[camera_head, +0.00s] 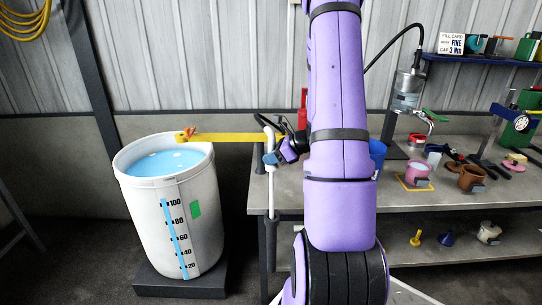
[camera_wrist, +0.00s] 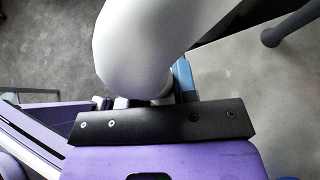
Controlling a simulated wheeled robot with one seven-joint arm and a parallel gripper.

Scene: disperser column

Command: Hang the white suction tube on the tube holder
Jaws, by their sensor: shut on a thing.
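The white suction tube (camera_head: 271,195) hangs upright by the front left edge of the bench, its top bent over in a curve. My gripper (camera_head: 271,158) is shut on it just below the bend. In the wrist view the tube's thick white bend (camera_wrist: 145,45) fills the top middle, against a blue fingertip (camera_wrist: 184,78). A yellow bar (camera_head: 235,137) runs left from behind the gripper to the drum's rim, with a small orange-yellow end piece (camera_head: 185,135). It may be the tube holder; I cannot tell for sure. My arm hides part of the bench.
A white drum (camera_head: 150,215) of blue liquid stands on a dark base (camera_head: 180,287) at left. The grey bench (camera_head: 420,198) holds a dispenser (camera_head: 407,90), cups and tools at right. A red object (camera_head: 302,110) stands behind my gripper. Floor between drum and bench is clear.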

